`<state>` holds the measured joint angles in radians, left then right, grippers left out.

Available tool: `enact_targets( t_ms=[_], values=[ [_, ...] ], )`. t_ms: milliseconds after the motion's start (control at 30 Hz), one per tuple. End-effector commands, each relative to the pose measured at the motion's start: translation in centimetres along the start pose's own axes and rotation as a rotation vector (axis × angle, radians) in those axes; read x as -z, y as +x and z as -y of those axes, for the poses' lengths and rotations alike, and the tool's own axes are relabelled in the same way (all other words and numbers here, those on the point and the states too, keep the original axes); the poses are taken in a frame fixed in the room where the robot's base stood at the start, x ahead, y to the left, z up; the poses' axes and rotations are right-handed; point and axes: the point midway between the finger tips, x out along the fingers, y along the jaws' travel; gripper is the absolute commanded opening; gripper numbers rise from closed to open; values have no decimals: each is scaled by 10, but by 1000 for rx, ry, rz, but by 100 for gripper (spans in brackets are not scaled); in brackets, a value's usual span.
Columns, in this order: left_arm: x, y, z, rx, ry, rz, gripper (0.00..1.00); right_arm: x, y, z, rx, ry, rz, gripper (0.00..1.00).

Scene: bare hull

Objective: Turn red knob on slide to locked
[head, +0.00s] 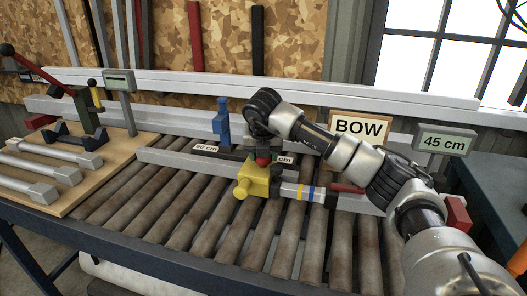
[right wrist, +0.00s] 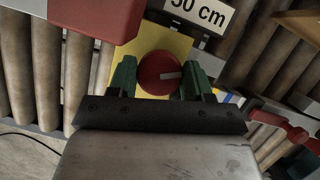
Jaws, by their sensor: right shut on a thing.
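The red knob (right wrist: 160,73) has a pale pointer line and sits on a yellow slide block (right wrist: 181,44). In the head view the knob (head: 263,160) shows on the yellow slide (head: 254,182), on the rail over the rollers. My right gripper (right wrist: 162,80) has its two green fingers on either side of the knob, shut on it. In the head view the right gripper (head: 262,150) reaches down onto the knob from above and mostly hides its top. In the right wrist view the pointer line points to the right. Any lock marking is not readable. My left gripper is not in view.
A blue upright block (head: 221,122) stands behind the rail. A "BOW" sign (head: 360,128) and a "45 cm" display (head: 444,141) stand at right. A wooden board (head: 62,172) with metal bars lies at left. Rollers (head: 200,222) in front are clear.

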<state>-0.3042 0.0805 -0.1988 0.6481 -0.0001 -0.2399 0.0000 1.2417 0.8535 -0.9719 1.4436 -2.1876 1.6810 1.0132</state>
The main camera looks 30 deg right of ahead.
Motion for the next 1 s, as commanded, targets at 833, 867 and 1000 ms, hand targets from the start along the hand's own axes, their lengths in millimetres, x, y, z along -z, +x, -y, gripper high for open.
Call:
enact_targets(
  t_ms=[833, 867, 1000],
  values=[
    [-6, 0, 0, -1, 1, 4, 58, -1, -1, 0, 39, 100, 0, 58],
    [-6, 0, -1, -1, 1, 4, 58, -1, -1, 0, 39, 100, 0, 62],
    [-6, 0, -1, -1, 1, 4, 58, 0, 0, 0, 40, 100, 0, 76]
  ],
)
